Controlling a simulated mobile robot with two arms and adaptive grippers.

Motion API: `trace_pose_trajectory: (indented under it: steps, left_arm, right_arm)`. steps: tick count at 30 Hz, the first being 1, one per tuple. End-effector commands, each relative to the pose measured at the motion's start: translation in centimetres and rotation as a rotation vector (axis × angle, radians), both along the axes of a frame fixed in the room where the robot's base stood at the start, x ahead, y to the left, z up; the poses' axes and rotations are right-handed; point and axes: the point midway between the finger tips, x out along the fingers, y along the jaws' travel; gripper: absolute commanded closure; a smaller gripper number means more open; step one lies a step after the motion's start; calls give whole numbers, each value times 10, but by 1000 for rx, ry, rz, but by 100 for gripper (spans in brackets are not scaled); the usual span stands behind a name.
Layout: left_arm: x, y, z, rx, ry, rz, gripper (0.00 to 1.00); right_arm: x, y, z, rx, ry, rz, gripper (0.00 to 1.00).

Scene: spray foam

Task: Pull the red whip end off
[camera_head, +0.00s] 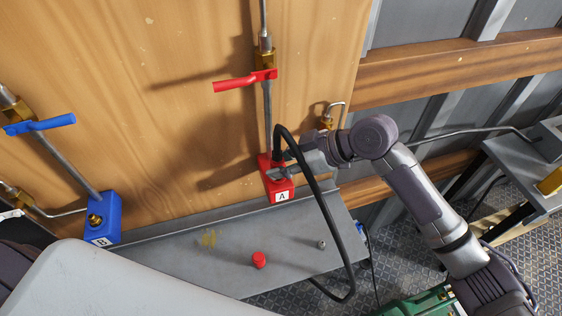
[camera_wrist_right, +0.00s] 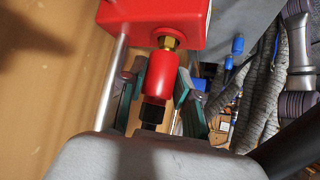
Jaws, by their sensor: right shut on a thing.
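The red block marked A (camera_head: 281,187) is fixed at the foot of the wooden panel, and it fills the top of the right wrist view (camera_wrist_right: 150,12). A brass fitting (camera_wrist_right: 168,43) sticks out of it. The red whip end (camera_wrist_right: 160,76) sits against this fitting, with black hose below it. My right gripper (camera_head: 283,172) is shut on the red whip end, one finger on each side in the wrist view. In the head view the gripper hides the whip end. The black hose (camera_head: 321,215) loops down from there. My left gripper is not in view.
A grey shelf (camera_head: 225,235) holds a loose red cap (camera_head: 259,260) and a small metal piece (camera_head: 322,244). A red valve lever (camera_head: 243,82) is above block A. The blue block B (camera_head: 101,218) and a blue lever (camera_head: 40,125) are at left.

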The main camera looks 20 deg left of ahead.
Motion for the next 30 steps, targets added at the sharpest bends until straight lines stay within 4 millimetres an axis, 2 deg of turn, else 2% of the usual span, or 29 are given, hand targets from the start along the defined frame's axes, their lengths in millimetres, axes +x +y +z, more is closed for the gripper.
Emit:
trace_pose_trajectory:
  steps: [11, 12, 17, 26, 30]
  left_arm:
    - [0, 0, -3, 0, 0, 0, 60]
    - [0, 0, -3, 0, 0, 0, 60]
    - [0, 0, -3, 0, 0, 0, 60]
    - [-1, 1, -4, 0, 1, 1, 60]
    - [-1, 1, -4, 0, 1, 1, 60]
  right_arm:
    - [0, 0, -5, 0, 0, 0, 100]
    - [0, 0, -5, 0, 0, 0, 65]
    - [0, 0, -5, 0, 0, 0, 39]
    - [0, -1, -5, 0, 0, 0, 39]
    - [2, -10, 2, 0, -1, -2, 39]
